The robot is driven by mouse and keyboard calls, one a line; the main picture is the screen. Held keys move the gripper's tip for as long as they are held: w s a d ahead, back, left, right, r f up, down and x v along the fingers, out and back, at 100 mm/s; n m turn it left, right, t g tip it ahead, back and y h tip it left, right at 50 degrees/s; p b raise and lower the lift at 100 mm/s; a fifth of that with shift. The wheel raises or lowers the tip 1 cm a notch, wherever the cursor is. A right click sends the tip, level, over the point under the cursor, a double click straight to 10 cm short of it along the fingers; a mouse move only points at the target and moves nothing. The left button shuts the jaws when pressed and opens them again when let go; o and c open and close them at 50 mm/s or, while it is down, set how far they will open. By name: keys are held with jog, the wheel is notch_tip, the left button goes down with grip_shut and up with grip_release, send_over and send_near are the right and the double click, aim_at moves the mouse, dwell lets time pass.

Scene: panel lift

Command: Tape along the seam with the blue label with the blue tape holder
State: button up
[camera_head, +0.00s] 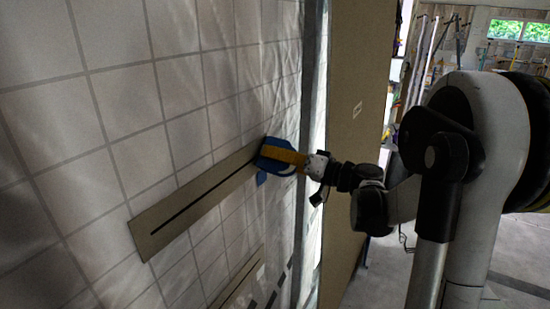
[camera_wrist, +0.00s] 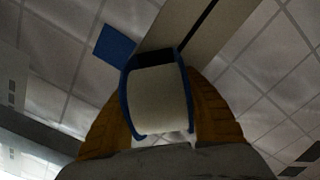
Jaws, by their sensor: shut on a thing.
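My gripper (camera_head: 308,164) is shut on the blue tape holder (camera_head: 274,154). In the wrist view the holder (camera_wrist: 158,95), with its pale roll and blue rims, sits between my orange fingers. The holder is at the right end of a beige panel strip (camera_head: 155,215) on the tiled wall, at or very near its surface; I cannot tell if it touches. A dark seam (camera_head: 185,207) runs along the strip's middle. A blue label (camera_head: 261,179) is on the wall just below the holder; it also shows in the wrist view (camera_wrist: 114,46).
A second beige strip (camera_head: 237,283) is lower on the wall, partly cut off by the picture. A large brown board (camera_head: 350,120) stands right of the tiled wall, close to my arm. Open floor (camera_head: 500,262) lies at the right.

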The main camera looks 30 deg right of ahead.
aim_at(195, 202)
jog(key=shift+w, duration=0.15)
jog(key=shift+a, duration=0.1)
jog(key=shift+s+a, duration=1.15)
jog(key=shift+a, duration=0.3)
jog(key=shift+s+a, duration=0.6)
jog(key=shift+a, duration=0.4)
jog(key=shift+s+a, duration=0.55)
jog(key=shift+a, duration=0.4)
jog(key=shift+s+a, duration=0.6)
jog(key=shift+a, duration=0.4)
jog(key=shift+s+a+p, duration=0.45)
jog(key=shift+s+a, duration=1.9)
jog(key=shift+a, duration=1.2)
jog(key=shift+s+a+p, duration=0.4)
jog(key=shift+s+a, duration=1.9)
jog(key=shift+a, duration=1.25)
jog(key=shift+s+a+p, duration=0.45)
jog(key=shift+s+a, duration=1.9)
jog(key=shift+a, duration=1.2)
jog(key=shift+w+d+b, duration=0.4)
jog(key=shift+w+d, duration=0.6)
jog(key=shift+d, duration=0.55)
jog(key=shift+w+d+b, duration=0.4)
jog(key=shift+w+d, duration=0.65)
jog(key=shift+d, duration=0.5)
jog(key=shift+w+d+b, duration=0.4)
jog(key=shift+w+d, duration=0.6)
jog(key=shift+d, duration=0.55)
